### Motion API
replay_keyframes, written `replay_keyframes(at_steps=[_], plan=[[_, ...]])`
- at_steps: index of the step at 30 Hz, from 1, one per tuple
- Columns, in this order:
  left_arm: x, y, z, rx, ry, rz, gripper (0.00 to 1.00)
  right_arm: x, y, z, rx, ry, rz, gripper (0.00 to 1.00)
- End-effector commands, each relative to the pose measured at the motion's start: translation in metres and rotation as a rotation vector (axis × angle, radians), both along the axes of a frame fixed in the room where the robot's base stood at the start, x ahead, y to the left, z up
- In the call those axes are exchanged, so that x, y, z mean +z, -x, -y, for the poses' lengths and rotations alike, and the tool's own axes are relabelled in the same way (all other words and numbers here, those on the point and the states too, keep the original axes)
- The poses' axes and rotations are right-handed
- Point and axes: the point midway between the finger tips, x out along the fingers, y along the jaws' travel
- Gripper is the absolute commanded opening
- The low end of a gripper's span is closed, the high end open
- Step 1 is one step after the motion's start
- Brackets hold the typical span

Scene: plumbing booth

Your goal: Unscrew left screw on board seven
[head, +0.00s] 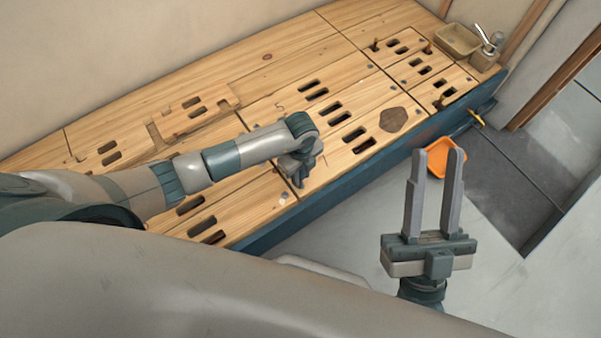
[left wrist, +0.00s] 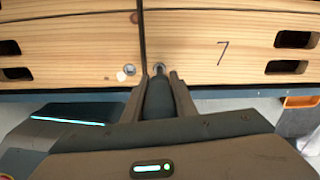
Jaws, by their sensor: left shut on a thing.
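Board seven, marked with a black 7 (left wrist: 222,52), is a pale wooden board with dark slots. In the left wrist view a small round screw (left wrist: 158,67) sits near its front left corner. My left gripper (left wrist: 161,78) has its fingers on either side of a dark tapered tool (left wrist: 159,100) and is shut on it. The tool's tip is at the screw; whether it touches cannot be told. In the head view my left gripper (head: 300,180) is low over the front edge of the boards and hides the screw. My right gripper (head: 434,190) is open and empty, beyond the bench front.
Another screw (left wrist: 129,69) sits across the seam on the neighbouring board, beside a small white round thing (left wrist: 121,76). An orange bin (head: 440,152) is on the floor. A soap dispenser (head: 487,50) and tray (head: 457,40) stand at the bench's far end.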

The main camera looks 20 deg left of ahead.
Motion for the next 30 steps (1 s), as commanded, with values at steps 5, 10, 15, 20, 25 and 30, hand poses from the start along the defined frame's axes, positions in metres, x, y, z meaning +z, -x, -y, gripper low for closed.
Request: replay_keyframes(at_steps=[5, 10, 15, 20, 25, 30], plan=[[0.000, 0.000, 0.000, -0.063, -0.001, -0.001, 0.00, 0.006, -0.002, 0.001, 0.000, 0.000, 0.012, 0.31], [0.000, 0.000, 0.000, -0.063, -0.001, -0.001, 0.00, 0.007, -0.002, 0.001, -0.001, 0.000, 0.016, 0.31], [0.000, 0.000, 0.000, -0.062, -0.001, -0.001, 0.00, 0.004, -0.001, 0.000, -0.001, 0.001, 0.007, 0.31], [0.000, 0.000, 0.000, -0.062, 0.000, 0.000, 0.00, -0.005, -0.001, -0.003, 0.005, 0.008, -0.030, 0.31], [0.005, 0.000, 0.000, -0.062, 0.000, 0.000, 0.00, -0.015, -0.004, -0.008, 0.012, 0.027, -0.093, 0.31], [0.009, 0.000, 0.000, -0.062, 0.000, 0.000, 0.00, -0.027, -0.010, -0.011, 0.017, 0.052, -0.169, 0.31]])
